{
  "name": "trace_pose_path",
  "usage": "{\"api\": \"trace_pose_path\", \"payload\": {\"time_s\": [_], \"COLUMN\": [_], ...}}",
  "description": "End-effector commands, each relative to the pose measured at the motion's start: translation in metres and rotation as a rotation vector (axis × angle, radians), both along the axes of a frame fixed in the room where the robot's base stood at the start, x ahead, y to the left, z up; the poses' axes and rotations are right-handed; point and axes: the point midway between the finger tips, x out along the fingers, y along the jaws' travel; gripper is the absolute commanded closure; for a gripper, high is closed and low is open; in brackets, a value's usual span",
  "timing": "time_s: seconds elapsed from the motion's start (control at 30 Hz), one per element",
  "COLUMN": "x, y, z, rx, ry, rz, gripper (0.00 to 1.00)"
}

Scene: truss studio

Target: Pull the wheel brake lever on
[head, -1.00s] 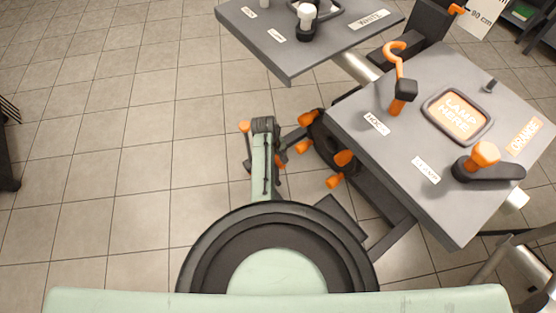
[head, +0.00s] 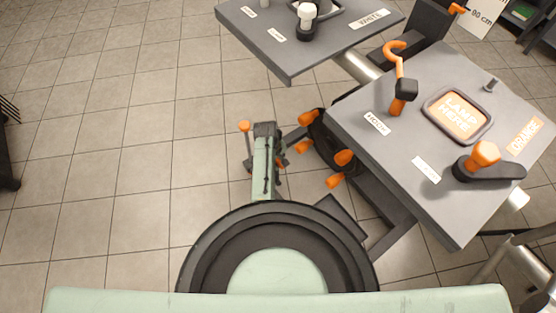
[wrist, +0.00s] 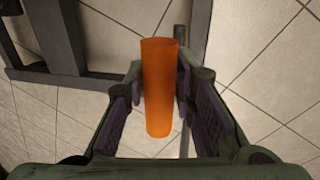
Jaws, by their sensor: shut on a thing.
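In the wrist view, an orange cylindrical handle (wrist: 160,92) stands between the two fingers of my gripper (wrist: 161,76). The fingers are shut on it, one on each side. In the head view, my wrist hangs low over the floor beside the orange station, and it hides my fingertips. A small orange knob on a thin dark stem (head: 244,126) shows just left of my wrist. I cannot tell whether it is the handle in my grip.
A white-marked table (head: 285,55) stands behind.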

Motion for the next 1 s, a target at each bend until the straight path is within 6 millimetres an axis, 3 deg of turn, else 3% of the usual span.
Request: {"api": "trace_pose_path", "payload": {"time_s": [0.23,0.77,1.0], "x": [0.001,0.002,0.012], "y": [-0.001,-0.001,0.007], "z": [0.001,0.0,-0.002], "rx": [-0.002,-0.005,-0.04], "ry": [-0.003,-0.007,-0.033], "rz": [-0.002,-0.003,0.0], "gripper": [1.0,1.0,1.0]}}
